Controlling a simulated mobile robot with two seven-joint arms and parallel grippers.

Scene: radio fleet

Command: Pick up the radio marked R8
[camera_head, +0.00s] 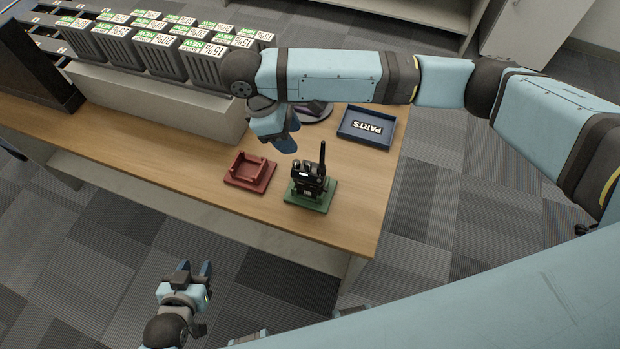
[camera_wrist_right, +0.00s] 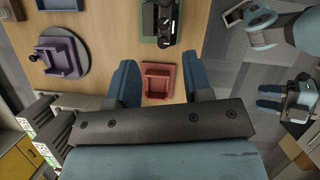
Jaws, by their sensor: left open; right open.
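A black radio (camera_head: 309,184) with a tall antenna stands upright on a green base (camera_head: 322,203) near the front right of the table. A small pale label shows on it, but I cannot read a mark. The radio also shows at the top of the right wrist view (camera_wrist_right: 168,20). My right gripper (camera_head: 288,144) is open and empty above the table, behind the red cradle and left of the radio. In the right wrist view, its fingers frame the red cradle. My left gripper (camera_head: 194,270) is open and empty, low in front of the table.
An empty red cradle (camera_head: 250,171) sits left of the radio. A blue PARTS tray (camera_head: 367,128) lies behind it at the right. Several labelled dark bins (camera_head: 155,51) stand on a raised shelf at the back left.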

